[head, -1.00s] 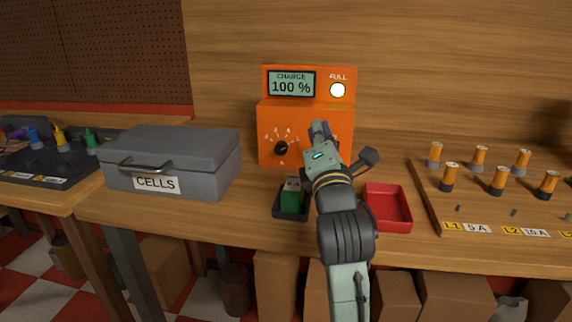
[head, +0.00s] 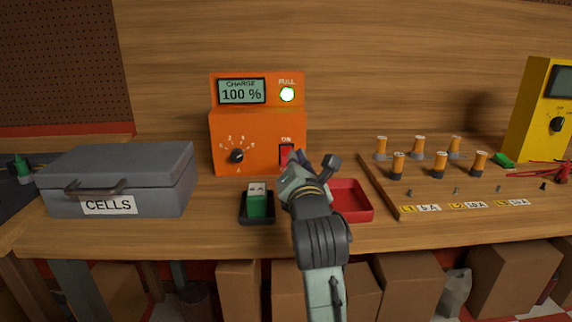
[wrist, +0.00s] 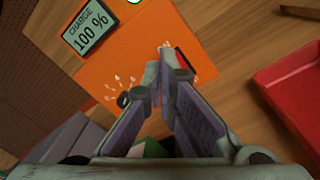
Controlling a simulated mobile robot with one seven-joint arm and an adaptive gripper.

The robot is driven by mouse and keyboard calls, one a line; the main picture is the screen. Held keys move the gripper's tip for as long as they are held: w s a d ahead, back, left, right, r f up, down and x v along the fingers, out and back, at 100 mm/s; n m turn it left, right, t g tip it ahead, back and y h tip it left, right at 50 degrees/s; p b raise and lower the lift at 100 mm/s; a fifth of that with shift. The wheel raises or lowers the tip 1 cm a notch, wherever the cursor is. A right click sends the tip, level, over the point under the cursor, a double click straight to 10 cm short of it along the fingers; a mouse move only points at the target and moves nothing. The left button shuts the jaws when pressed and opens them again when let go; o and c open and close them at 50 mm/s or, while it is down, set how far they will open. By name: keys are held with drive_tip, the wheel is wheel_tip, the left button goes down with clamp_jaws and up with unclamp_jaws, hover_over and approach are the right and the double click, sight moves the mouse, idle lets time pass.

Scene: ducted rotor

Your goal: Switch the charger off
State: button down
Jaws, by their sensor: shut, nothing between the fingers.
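The orange charger (head: 258,125) stands at the back of the bench. Its display (head: 242,92) reads CHARGE 100 %, and the FULL lamp (head: 287,94) is lit. A black dial (head: 237,156) is at lower left on its face. The red switch (head: 286,154), labelled ON, is at lower right, partly hidden by my gripper. My gripper (head: 299,160) is shut and empty, in front of and just below the switch. In the wrist view the closed fingertips (wrist: 161,66) lie just left of the red switch (wrist: 184,61); I cannot tell if they touch it.
A green cell (head: 257,203) sits in a black cradle before the charger. A red tray (head: 352,201) is close right of my gripper. The grey CELLS box (head: 120,175) stands left, a terminal board (head: 400,197) and yellow meter (head: 540,110) right.

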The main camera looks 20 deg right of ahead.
drive_tip(key=shift+w+d+f+b, duration=0.35)
drive_tip(key=shift+w+f, duration=0.25)
drive_tip(key=shift+w, duration=0.65)
drive_tip(key=shift+w+d+f+b, duration=0.35)
drive_tip(key=shift+w+f, duration=0.25)
drive_tip(key=shift+w, duration=0.6)
drive_tip(key=shift+w+d+f+b, duration=0.35)
drive_tip(key=shift+w+f, duration=0.25)
drive_tip(key=shift+w, duration=0.65)
drive_tip(key=shift+w+f+b, duration=0.2)
drive_tip(key=shift+w+b, duration=0.1)
drive_tip(key=shift+w+d, duration=0.1)
drive_tip(key=shift+w, duration=0.25)
